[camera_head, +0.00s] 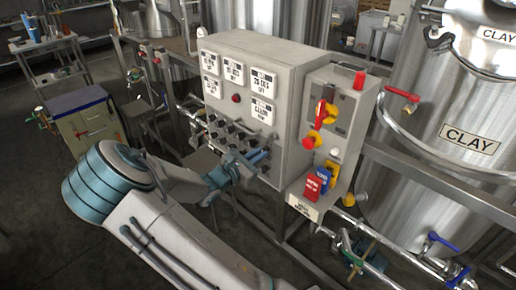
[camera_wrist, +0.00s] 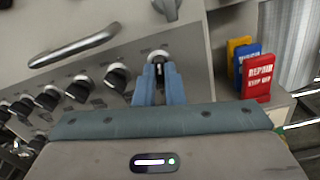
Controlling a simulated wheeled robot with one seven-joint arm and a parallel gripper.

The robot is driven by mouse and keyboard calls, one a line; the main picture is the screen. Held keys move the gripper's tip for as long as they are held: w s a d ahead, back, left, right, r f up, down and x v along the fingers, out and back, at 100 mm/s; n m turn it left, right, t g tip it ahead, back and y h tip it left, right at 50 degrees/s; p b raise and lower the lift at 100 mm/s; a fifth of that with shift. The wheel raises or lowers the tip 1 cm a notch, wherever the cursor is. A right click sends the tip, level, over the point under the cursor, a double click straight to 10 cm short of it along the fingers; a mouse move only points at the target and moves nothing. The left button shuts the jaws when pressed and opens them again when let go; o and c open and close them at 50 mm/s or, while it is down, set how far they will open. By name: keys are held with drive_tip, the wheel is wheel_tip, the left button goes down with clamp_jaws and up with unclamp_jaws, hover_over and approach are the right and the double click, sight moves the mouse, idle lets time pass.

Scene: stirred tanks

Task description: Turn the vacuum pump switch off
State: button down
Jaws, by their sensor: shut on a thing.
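The grey control cabinet (camera_head: 288,75) carries rows of dark rotary switches (camera_head: 222,132) low on its front face. My gripper (camera_head: 262,157) is at the lower right of that face. In the wrist view my gripper's blue fingers (camera_wrist: 159,80) are shut on a switch knob (camera_wrist: 158,56) at the right end of a row. The fingers hide most of this knob, and I cannot read its label or tell its setting. More black knobs (camera_wrist: 117,78) run leftward from it, standing off the panel with pale collars.
A bar handle (camera_wrist: 75,47) sits above the knob row. Red, blue and yellow repair tags (camera_head: 318,182) stand on a ledge to the right. A smaller box with a red-handled switch (camera_head: 324,112) adjoins the cabinet. A steel tank labelled CLAY (camera_head: 440,170) and pipes are at right.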

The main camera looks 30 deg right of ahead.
drive_tip(key=n+p, duration=0.4)
drive_tip(key=shift+r+n+p, duration=0.25)
drive_tip(key=shift+n+p, duration=0.05)
drive_tip(key=shift+p, duration=0.1)
drive_tip(key=shift+f+n+p, duration=0.2)
drive_tip(key=shift+n+p, duration=1.35)
drive_tip(key=shift+n, duration=0.25)
drive_tip(key=shift+f, duration=0.1)
drive_tip(key=c, duration=1.5)
unclamp_jaws()
drive_tip(key=b+v, duration=0.2)
drive_tip(key=v, duration=1.2)
drive_tip(key=shift+b, duration=0.4)
